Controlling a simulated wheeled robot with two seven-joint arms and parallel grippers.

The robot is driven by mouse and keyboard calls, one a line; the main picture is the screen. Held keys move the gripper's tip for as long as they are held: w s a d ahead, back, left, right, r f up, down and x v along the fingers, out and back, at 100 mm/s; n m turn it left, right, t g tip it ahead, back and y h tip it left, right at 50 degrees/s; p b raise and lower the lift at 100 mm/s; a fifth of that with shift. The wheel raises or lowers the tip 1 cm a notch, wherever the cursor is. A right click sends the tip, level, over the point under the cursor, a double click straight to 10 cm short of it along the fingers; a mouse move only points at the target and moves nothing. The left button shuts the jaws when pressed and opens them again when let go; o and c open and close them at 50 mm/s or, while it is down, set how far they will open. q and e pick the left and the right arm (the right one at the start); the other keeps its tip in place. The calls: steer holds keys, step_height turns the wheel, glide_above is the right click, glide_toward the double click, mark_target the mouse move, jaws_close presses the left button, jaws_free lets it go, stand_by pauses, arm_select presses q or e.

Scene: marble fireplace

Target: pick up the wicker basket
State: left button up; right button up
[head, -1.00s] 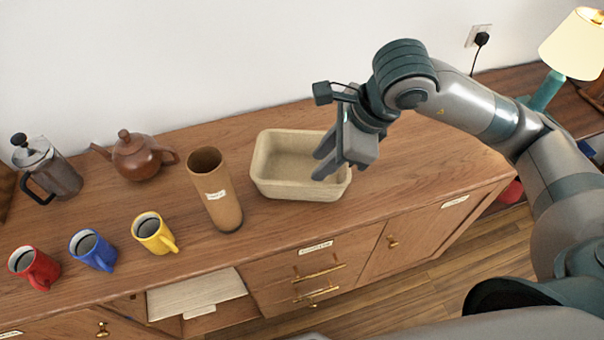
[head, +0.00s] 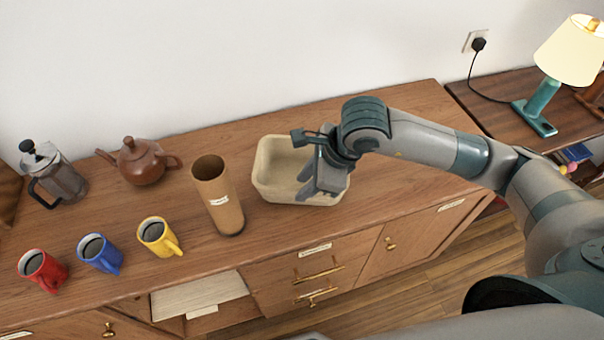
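The wicker basket (head: 272,188) is a pale beige, rectangular open tub. It stands upright on the wooden sideboard, right of the tall brown cylinder, and looks empty. My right gripper (head: 318,193) points down at the basket's right front part, with its fingers apart. The fingers and hand cover part of the right side and front rim. I cannot tell whether a finger touches the wall or which side of it each finger is on. My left gripper is not in view.
A brown cylinder (head: 217,198) stands close left of the basket. Further left are yellow (head: 155,237), blue (head: 100,254) and red (head: 42,270) mugs, a teapot (head: 141,163) and a French press (head: 58,178).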

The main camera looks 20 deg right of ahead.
mark_target(299, 188)
steer(key=shift+w+a+f+p, duration=0.15)
steer(key=shift+w+f+p, duration=0.05)
steer(key=shift+f+p, duration=0.3)
steer(key=p+x, duration=0.1)
steer(key=x, duration=0.2)
steer(key=shift+w, duration=0.1)
steer(key=shift+w+f, duration=0.1)
steer(key=shift+f, duration=0.35)
jaws_close()
